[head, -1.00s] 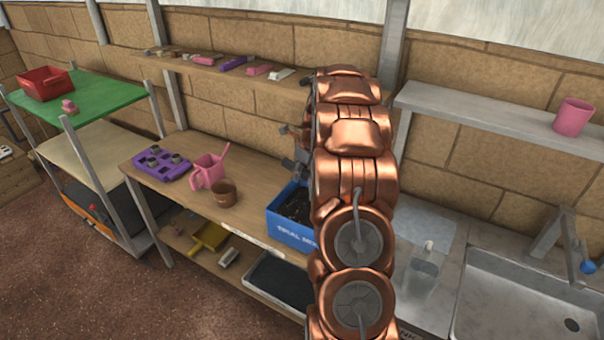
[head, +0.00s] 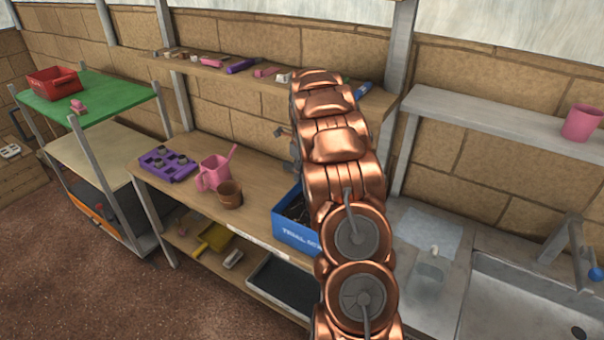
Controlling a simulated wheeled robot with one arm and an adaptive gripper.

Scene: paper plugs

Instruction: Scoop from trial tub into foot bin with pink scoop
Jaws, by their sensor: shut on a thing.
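The trial tub is a blue box (head: 296,233) with white lettering, holding dark material, on the wooden bench left of my arm. The arm covers its right side. Part of my gripper (head: 293,150) shows as small grey pieces at the left edge of the arm, above and behind the tub. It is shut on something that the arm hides. I cannot make out the pink scoop anywhere. I cannot pick out a foot bin for sure. My copper arm rises through the middle of the view and blocks what lies behind it.
A pink watering can (head: 213,173), a brown pot (head: 229,195) and a purple tray (head: 167,164) stand left on the bench (head: 262,205). A black tray (head: 285,285) lies on the low shelf. A wall shelf (head: 222,74) runs behind; a sink (head: 520,305) is at right.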

